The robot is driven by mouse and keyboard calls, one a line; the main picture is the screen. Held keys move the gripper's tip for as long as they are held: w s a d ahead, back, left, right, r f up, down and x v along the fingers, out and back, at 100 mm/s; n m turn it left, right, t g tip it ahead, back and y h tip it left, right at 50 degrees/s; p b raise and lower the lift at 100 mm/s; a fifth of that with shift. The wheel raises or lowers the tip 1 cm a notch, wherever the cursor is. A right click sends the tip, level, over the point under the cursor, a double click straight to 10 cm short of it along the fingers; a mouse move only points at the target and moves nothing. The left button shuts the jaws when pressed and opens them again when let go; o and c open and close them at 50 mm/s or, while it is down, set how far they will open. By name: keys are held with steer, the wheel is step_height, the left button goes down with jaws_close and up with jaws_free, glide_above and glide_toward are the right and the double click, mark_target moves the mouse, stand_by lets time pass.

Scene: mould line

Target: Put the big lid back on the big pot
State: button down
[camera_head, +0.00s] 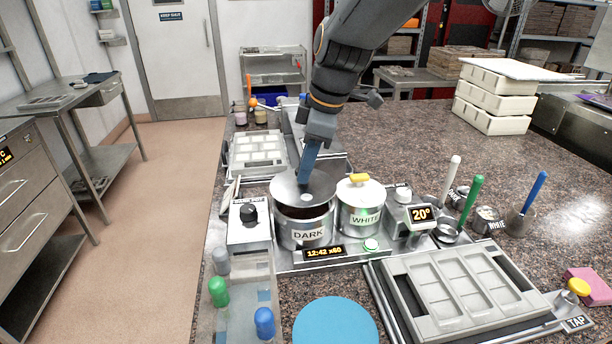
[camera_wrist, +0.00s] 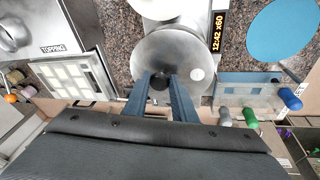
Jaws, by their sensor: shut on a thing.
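The big lid (camera_head: 318,186) is a round steel disc. My gripper (camera_head: 304,180) is shut on its black knob (camera_wrist: 160,82) and holds the lid above the pot labelled DARK (camera_head: 308,235). The lid also fills the middle of the wrist view (camera_wrist: 172,52). In the head view the lid sits toward the back of the pot, and a strip of dark contents (camera_head: 302,212) shows below its front edge. Whether the lid touches the rim at the back is hidden. My fingers (camera_wrist: 161,95) are blue.
The pot labelled WHITE (camera_head: 361,215) stands close at the right, its lid with a yellow knob on. A control box with a black dial (camera_head: 249,225) is at the left. Moulds (camera_head: 460,292) and a blue disc (camera_head: 335,325) lie in front.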

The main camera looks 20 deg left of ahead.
mark_target(319, 188)
steer(key=shift+f+p, duration=0.45)
steer(key=shift+f, duration=1.25)
steer(key=shift+f, duration=0.1)
steer(key=shift+f, duration=0.15)
steer(key=c, duration=1.5)
jaws_free()
steer(key=shift+o, duration=0.2)
steer(key=shift+r, duration=0.35)
steer(key=b+v, duration=0.2)
steer(key=v, duration=1)
steer(key=shift+b, duration=0.35)
steer(key=shift+s+f, duration=0.1)
